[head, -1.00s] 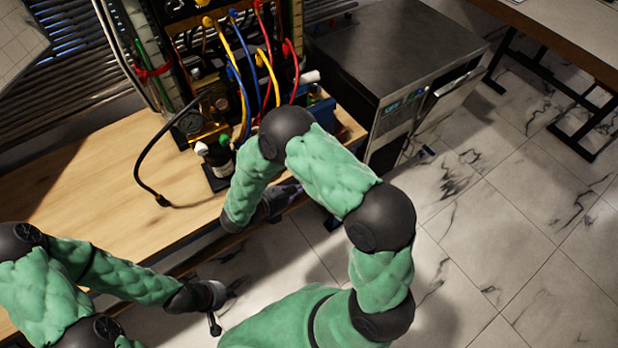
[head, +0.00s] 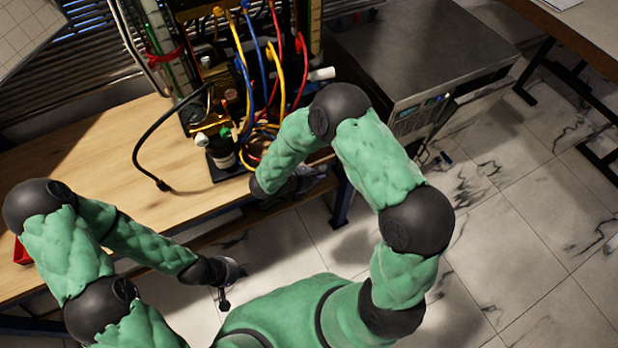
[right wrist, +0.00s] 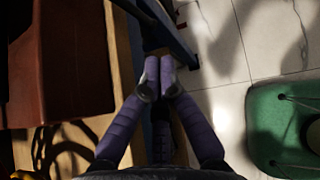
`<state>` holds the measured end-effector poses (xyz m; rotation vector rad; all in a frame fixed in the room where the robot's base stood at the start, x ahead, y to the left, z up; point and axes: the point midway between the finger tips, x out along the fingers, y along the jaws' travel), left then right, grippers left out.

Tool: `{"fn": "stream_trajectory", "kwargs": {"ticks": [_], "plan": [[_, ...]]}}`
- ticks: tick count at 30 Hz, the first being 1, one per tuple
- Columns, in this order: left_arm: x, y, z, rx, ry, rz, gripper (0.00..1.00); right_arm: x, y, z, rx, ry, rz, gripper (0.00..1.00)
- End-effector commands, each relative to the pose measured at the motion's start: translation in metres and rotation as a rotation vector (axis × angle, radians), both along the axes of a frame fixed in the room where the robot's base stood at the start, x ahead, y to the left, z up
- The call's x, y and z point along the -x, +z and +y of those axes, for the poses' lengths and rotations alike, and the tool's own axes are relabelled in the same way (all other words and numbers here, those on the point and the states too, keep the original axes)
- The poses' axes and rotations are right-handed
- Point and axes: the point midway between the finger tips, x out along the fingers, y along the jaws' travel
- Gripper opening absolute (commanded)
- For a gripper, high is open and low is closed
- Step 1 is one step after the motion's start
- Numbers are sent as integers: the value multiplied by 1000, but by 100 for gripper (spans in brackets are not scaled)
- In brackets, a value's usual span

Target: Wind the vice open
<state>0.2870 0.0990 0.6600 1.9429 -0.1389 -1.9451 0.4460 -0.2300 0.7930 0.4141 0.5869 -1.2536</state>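I cannot pick out the vice for certain; my right arm covers part of the bench front in the head view. My right gripper (head: 308,180) is at the bench's front edge, partly hidden by its own arm. In the right wrist view its purple-padded fingers (right wrist: 158,74) are brought together at the tips, with nothing clearly visible between them. They are above the bench edge, near a dark blue frame (right wrist: 182,48). My left gripper (head: 228,283) hangs over the floor in front of the bench, apart from everything; its finger opening is too small to judge.
A metal cabinet (head: 415,50) stands to the right. A red object (head: 21,252) is at far left. Bare bench lies left of the cable.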

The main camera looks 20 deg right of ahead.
Motion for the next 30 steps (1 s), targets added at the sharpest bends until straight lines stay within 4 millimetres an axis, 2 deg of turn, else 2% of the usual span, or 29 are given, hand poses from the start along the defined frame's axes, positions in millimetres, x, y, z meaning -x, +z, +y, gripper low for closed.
{"fn": "stream_trajectory", "kwargs": {"ticks": [1, 6, 10, 24, 30], "plan": [[0, -5, 0, 0, 0, 0, 0, -1, -8, -8, 0, -3, 1, 0], [0, -9, 0, 0, 0, 0, 0, -8, -2, -30, 0, -4, -2, 0], [0, -10, 0, 0, 0, 0, 0, -11, 0, -40, -1, -2, -2, 0], [0, -11, 0, 0, 0, 0, 0, -12, 1, -44, 2, 0, -1, 0], [0, -18, 0, 0, 0, 0, 0, -12, -2, -47, 38, 0, -3, 0]]}}
